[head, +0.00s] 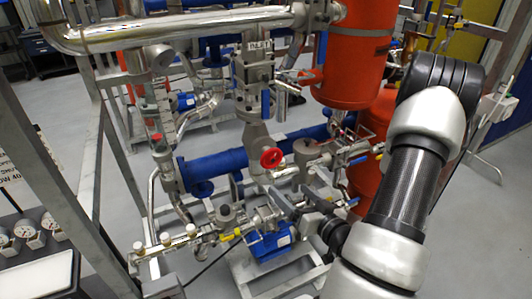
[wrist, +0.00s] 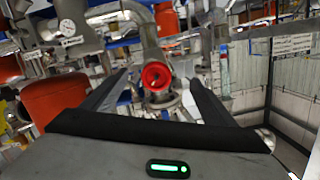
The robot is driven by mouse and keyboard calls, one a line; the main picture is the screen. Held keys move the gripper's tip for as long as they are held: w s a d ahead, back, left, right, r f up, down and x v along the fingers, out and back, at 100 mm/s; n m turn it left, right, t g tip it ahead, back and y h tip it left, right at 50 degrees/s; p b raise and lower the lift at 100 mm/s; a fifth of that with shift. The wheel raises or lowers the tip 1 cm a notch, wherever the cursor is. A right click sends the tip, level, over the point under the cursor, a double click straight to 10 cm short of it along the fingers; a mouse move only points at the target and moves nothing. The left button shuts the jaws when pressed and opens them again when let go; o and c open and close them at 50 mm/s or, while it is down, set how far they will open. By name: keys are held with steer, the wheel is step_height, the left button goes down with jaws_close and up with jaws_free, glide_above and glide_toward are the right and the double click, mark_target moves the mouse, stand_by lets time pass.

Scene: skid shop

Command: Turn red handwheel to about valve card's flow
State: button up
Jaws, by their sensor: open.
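The red handwheel (head: 271,157) sits on a grey valve body near the middle of the head view, above the blue pump. In the wrist view the red handwheel (wrist: 156,76) faces the camera, between my two fingers in the picture. My gripper (wrist: 158,80) is open, with a dark finger on each side of the wheel. No contact with the wheel shows, and the remaining distance is hard to judge. In the head view my gripper (head: 285,205) is below and right of the wheel. No valve card is readable; a white sign (wrist: 292,45) shows small text at the right.
A blue pipe (head: 215,167) runs behind the valve. A red tank (head: 355,60) stands at upper right, and another red vessel (wrist: 55,105) shows in the wrist view. Steel frame posts (head: 92,165) stand at left.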

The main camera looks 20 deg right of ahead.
steer(key=s+r+m+t, duration=0.1)
steer(key=s+m+t, duration=0.1)
steer(key=b, duration=1.1)
glide_toward(272, 160)
steer(key=w, duration=0.2)
steer(key=shift+h, duration=0.4)
steer(key=w, duration=0.5)
steer(key=w+p, duration=0.1)
steer(key=w, duration=0.1)
steer(key=shift+w+a+r, duration=0.1)
steer(key=shift+w+a, duration=0.25)
steer(key=shift+w, duration=0.6)
steer(key=c, duration=1)
steer(key=shift+c, duration=0.2)
